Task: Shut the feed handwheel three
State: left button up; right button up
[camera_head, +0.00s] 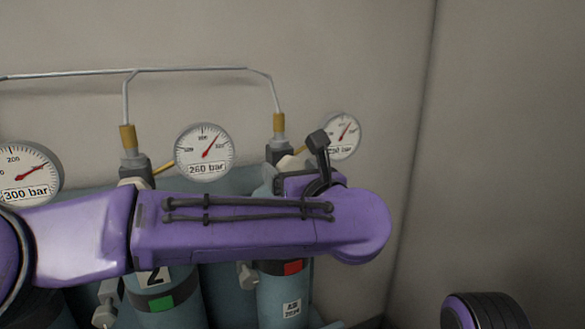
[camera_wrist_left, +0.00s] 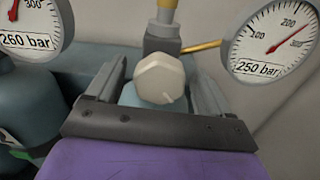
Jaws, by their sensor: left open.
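A cream faceted handwheel (camera_wrist_left: 160,80) faces the camera in the left wrist view, on a valve body under a brass fitting. The 250 bar gauge (camera_wrist_left: 272,42) stands to its right. My left gripper (camera_wrist_left: 156,88) is open, with one grey finger on each side of the handwheel. I cannot tell whether the fingers touch it. The third cylinder (camera_head: 283,298) shows below the arm. My right gripper is not in view.
Cylinder two (camera_head: 155,277) and its valve (camera_head: 135,166) stand to the left. The 260 bar gauge (camera_head: 205,151) and 300 bar gauge (camera_head: 27,172) are close by. A thin pipe (camera_head: 190,69) runs above. The right side is bare wall (camera_head: 505,150).

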pick_arm(q)
jog(key=c, duration=1)
jog(key=shift+c, duration=0.2)
jog(key=shift+m, duration=0.4)
jog(key=m, duration=0.2)
jog(key=shift+m, duration=0.3)
jog(key=shift+m+p, duration=0.35)
jog(key=shift+m, duration=1.45)
